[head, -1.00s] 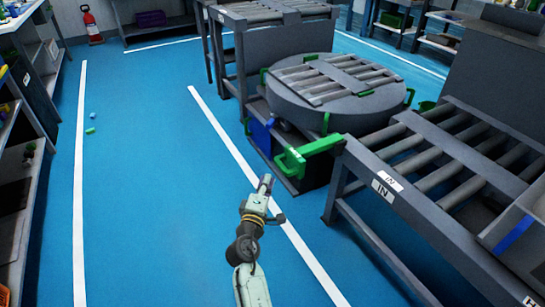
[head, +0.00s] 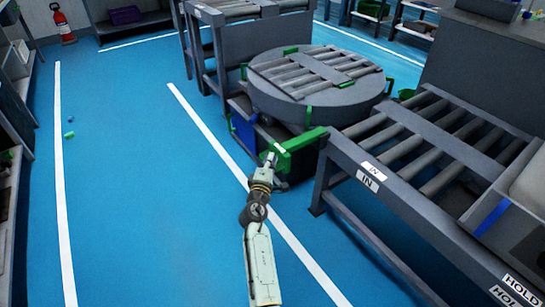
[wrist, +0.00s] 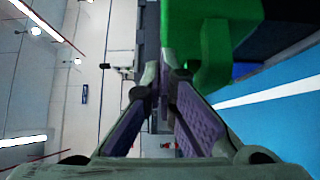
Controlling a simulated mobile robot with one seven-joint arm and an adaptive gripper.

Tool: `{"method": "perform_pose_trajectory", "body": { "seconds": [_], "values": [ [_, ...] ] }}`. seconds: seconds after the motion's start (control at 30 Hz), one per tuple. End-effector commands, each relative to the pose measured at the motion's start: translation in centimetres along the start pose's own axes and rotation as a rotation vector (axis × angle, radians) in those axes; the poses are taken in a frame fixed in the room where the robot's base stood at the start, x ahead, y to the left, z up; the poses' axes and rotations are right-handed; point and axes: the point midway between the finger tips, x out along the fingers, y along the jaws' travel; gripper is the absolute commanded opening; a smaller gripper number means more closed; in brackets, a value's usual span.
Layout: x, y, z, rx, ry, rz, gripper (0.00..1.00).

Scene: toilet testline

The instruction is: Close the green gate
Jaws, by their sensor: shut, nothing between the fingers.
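The green gate (head: 300,142) is a green bar with a bracket-like end, at the near side of the round roller turntable (head: 320,95). It sticks out toward the left beside the conveyor marked IN. My gripper (head: 271,157) is at the left end of the gate in the head view, and its tip overlaps the gate there. In the wrist view the gate (wrist: 205,40) is large and close, just above and right of my purple-padded fingers (wrist: 163,88). The fingers are together and empty. I cannot tell whether they touch the gate.
The IN roller conveyor (head: 350,150) stands to the right of the gate, with its legs on the floor. Another roller conveyor (head: 235,12) is behind the turntable. A blue panel (head: 243,130) is below the turntable's left side. The blue floor (head: 130,180) at the left is clear except for small bits.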

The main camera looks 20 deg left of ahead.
Motion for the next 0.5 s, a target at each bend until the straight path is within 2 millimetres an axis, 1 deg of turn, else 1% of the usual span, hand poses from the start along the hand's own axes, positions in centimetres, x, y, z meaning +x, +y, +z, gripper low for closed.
{"method": "perform_pose_trajectory", "body": {
  "seconds": [0.17, 0.5],
  "values": [
    [0.66, -0.02, 0.66, 0.0, 0.001, -0.001, 0.0],
    [0.73, -0.05, 0.74, 0.0, 0.001, 0.0, 0.0]
  ]
}}
